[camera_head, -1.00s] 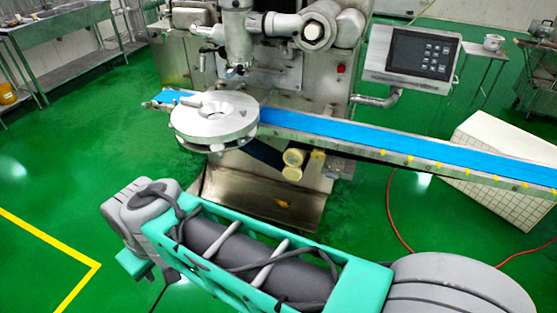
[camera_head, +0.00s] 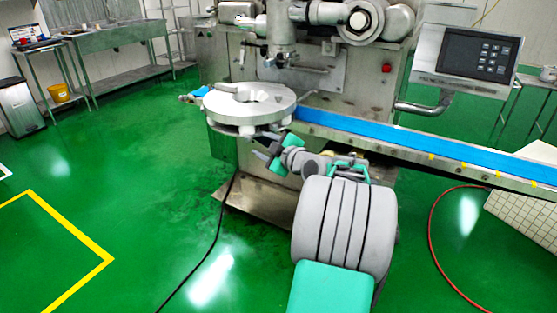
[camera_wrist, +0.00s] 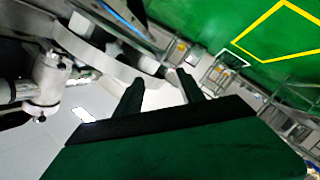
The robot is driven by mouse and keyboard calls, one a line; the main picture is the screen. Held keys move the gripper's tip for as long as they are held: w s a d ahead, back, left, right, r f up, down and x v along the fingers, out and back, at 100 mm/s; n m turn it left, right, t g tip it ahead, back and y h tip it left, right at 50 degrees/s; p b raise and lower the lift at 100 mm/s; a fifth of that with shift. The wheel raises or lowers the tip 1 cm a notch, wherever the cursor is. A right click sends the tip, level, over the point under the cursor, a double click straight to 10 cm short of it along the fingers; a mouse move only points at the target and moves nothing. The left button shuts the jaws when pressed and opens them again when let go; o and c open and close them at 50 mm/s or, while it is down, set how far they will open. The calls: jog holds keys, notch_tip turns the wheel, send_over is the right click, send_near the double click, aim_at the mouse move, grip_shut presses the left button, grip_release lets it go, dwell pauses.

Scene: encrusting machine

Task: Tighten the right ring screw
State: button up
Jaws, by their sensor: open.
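A round, pale metal disc (camera_head: 250,104) with a slotted centre hole stands in front of the encrusting machine. Several small blocks show under its rim. In the wrist view the disc (camera_wrist: 95,57) crosses the upper left, tilted, with pale blocks beside it. I cannot tell which part is the right ring screw. My gripper (camera_head: 264,147) is just below the disc's front right edge. In the wrist view my gripper's (camera_wrist: 161,80) two dark fingers are apart, with nothing clearly held between them. The disc's rim and a pale block lie close beyond the fingertips; contact cannot be told.
The blue conveyor belt (camera_head: 400,139) runs right from behind the disc. A control panel (camera_head: 466,54) stands at upper right. A black cable (camera_head: 203,262) and a red hose (camera_head: 433,232) lie on the floor.

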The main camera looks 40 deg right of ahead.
jog(key=t+h, duration=0.2)
send_near(275, 129)
jog(key=w, duration=0.2)
jog(key=w+d, duration=0.1)
jog(key=w, duration=0.5)
jog(key=shift+d+r, duration=0.1)
jog(key=shift+d, duration=0.15)
grip_shut()
